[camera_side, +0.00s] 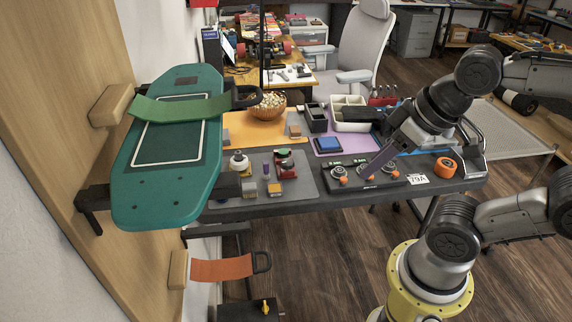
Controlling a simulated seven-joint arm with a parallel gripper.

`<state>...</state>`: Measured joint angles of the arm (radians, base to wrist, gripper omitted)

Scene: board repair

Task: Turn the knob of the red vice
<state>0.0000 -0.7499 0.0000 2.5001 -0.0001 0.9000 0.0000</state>
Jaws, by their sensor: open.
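The red vice (288,173) is small and stands on the grey mat on the workbench, left of the picture's middle. Its knob is too small to make out clearly. My gripper (371,170) points down and to the left over the right part of the bench, beside a dark block with orange-ringed knobs. It is open with nothing visible between its fingers, and it is well apart from the vice, to its right. I cannot tell if it touches the block.
A green skateboard deck (180,190) stands at the left, close to the bench's left end. Bottles and small parts share the grey mat (310,185). A wooden bowl (268,112), a white bin (350,122) and an orange roll (445,168) also stand on the bench.

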